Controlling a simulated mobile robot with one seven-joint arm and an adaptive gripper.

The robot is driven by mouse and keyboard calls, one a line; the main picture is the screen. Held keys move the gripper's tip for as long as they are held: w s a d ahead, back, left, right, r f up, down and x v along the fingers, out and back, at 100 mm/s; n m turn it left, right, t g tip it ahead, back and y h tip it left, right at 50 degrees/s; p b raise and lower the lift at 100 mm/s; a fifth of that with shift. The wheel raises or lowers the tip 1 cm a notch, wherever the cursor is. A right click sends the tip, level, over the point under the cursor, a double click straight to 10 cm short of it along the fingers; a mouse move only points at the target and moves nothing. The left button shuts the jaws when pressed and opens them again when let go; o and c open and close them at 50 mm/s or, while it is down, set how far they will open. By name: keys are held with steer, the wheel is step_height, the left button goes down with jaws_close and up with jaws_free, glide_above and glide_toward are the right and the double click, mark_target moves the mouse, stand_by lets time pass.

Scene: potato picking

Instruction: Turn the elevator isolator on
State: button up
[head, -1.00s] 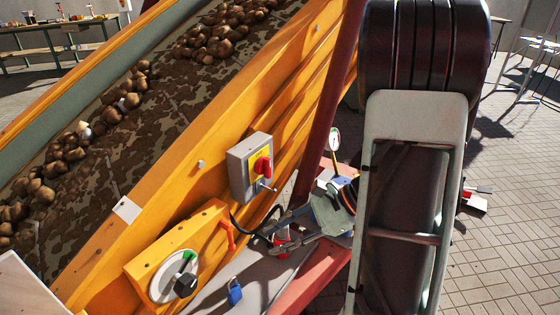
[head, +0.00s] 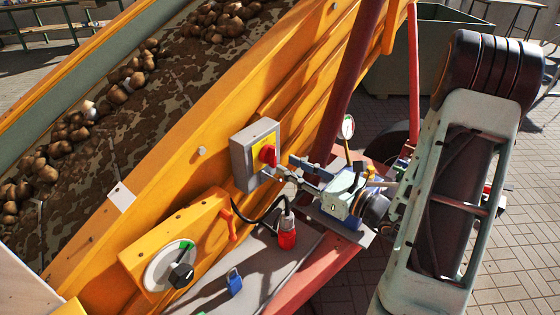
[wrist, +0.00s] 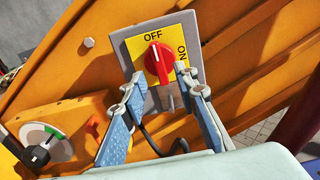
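The elevator isolator is a grey box (head: 241,165) with a yellow plate and a red rotary knob (head: 268,155), fixed to the side of the orange elevator. In the wrist view the knob (wrist: 158,60) sits on the yellow plate (wrist: 137,45), marked OFF at the top and ON at the right. A white mark on the knob points up towards OFF. My gripper (wrist: 160,74) is open and empty. Its fingertips are just below the knob, one on each side; I cannot tell whether they touch it. The head view shows my gripper (head: 286,167) to the right of the box.
Below is an orange box with a black and green dial (head: 181,274). A blue padlock (head: 234,282) and a red plug with a black cable (head: 287,234) are near the grey plate. A gauge (head: 347,127) stands behind my wrist. Potatoes lie on the belt (head: 130,135).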

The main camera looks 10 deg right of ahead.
mark_target(275, 159)
steer(key=shift+x, duration=2.1)
steer(key=shift+c, duration=0.6)
jaws_close()
